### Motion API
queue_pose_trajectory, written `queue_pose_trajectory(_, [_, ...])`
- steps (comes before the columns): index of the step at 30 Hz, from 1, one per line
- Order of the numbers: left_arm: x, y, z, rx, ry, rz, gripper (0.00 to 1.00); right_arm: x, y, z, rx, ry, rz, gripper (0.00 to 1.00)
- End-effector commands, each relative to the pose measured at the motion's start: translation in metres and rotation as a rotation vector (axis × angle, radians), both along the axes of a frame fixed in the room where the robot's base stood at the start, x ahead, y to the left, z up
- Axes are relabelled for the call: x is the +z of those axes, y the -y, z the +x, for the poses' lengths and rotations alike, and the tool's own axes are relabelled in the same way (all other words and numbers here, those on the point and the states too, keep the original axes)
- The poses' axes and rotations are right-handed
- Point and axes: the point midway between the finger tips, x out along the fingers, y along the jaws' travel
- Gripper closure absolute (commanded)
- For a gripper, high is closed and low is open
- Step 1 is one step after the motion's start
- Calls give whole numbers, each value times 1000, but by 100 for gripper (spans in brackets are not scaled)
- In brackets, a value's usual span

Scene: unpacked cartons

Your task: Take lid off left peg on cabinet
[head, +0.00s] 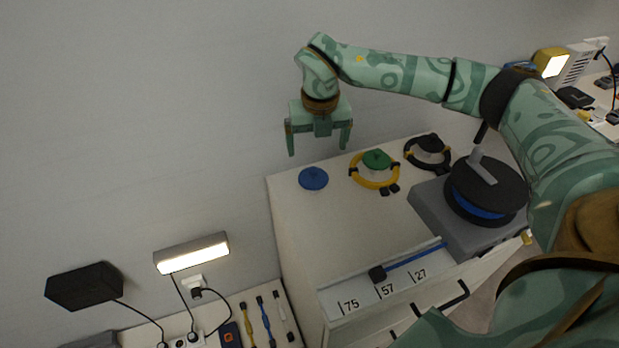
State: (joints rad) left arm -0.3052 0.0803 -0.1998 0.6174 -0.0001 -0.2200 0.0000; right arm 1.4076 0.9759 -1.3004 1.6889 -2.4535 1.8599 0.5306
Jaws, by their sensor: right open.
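The cabinet (320,245) has a pale top with a row of three round lids along its back edge. The blue lid (313,178) is leftmost; any peg under it is hidden. The green lid (376,158) sits in the middle with a yellow ring around its base. The black lid (431,143) is at the right with a black ring around it. My right gripper (318,147) is open and empty, fingers pointing down, just above the blue lid in the picture and apart from it. My left gripper is not in view.
A grey machine with a dark and blue spool (484,190) stands on the cabinet's right side. A blue rod with a black end (412,258) lies near the number strip (385,290) at the front. A lit lamp (192,254) is on the wall. The top's left front is clear.

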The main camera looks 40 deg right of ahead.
Motion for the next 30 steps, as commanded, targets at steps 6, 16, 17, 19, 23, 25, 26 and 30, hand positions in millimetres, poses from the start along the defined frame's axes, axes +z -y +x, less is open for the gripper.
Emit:
queue_pose_trajectory(6, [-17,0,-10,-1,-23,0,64,-46,2,5,0,-4,1,8])
queue_pose_trajectory(16, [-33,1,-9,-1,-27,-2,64,-77,1,10,1,-5,2,8])
queue_pose_trajectory(17, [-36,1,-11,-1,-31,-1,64,-83,1,12,1,-6,2,8])
queue_pose_trajectory(19, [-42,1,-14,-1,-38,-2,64,-95,1,13,1,-6,2,8])
queue_pose_trajectory(23, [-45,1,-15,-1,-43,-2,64,-105,2,14,1,-2,1,8])
queue_pose_trajectory(25, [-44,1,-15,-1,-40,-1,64,-103,2,15,1,0,1,8])
queue_pose_trajectory(26, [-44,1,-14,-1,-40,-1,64,-102,2,15,1,1,0,8])
queue_pose_trajectory(30, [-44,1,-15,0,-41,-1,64,-101,2,15,1,1,0,24])
